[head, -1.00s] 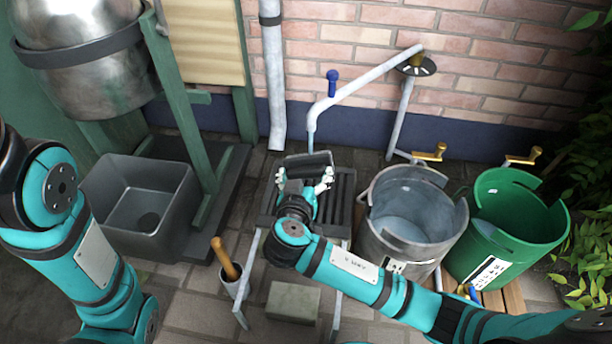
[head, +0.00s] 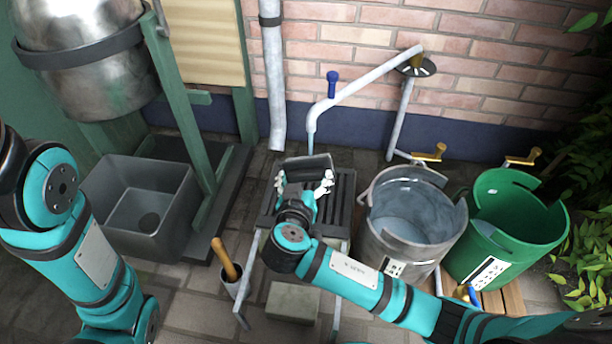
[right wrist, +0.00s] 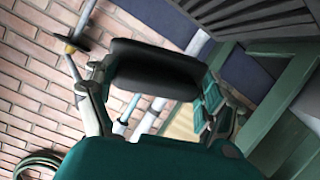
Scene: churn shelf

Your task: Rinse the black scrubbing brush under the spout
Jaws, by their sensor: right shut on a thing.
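The black scrubbing brush (head: 308,168) is held in my right gripper (head: 305,183), above the slatted stand. In the right wrist view the brush (right wrist: 155,68) lies crosswise between the fingers of my right gripper (right wrist: 160,85). The spout (head: 312,122) is a pale pipe with a blue handle, bending down just behind the brush. A light-blue stream of water (head: 310,144) shows below its mouth. Whether the water touches the brush is hard to tell. My left arm comes in at the left, but its gripper is out of the picture.
The slatted stand (head: 343,200) is under my right gripper. A metal bucket (head: 447,222) and a green bucket (head: 545,225) stand to its right. A grey basin (head: 180,195) is at the left. A wooden-handled tool in a cup (head: 233,289) stands front left. A brick wall closes the back.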

